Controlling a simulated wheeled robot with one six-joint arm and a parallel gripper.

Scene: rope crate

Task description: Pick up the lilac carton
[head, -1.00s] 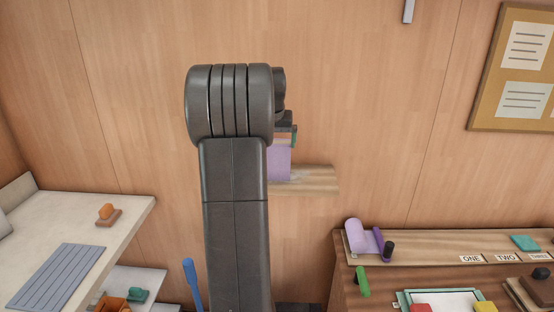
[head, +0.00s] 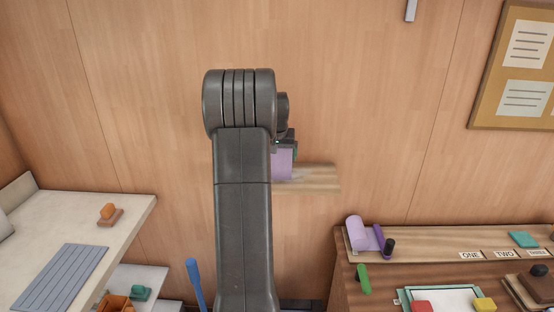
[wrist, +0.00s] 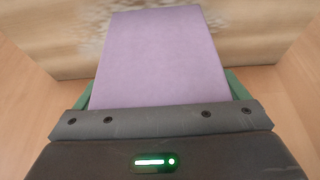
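The lilac carton (head: 282,165) stands on a small wooden wall shelf (head: 318,180), partly hidden in the head view by my arm. In the wrist view the carton (wrist: 160,60) fills the middle, with one broad lilac face showing. My gripper (head: 287,148) is at the carton's upper part. In the wrist view the gripper's green fingers (wrist: 160,92) lie on either side of the carton, close to its edges. They look open around it, and their tips are mostly hidden by the carton and gripper body.
The wood wall is close behind the shelf. A desk (head: 440,243) at the lower right holds a lilac roll (head: 355,232), a purple piece and several small items. A pale counter (head: 125,210) stands at the left. The space above the shelf is clear.

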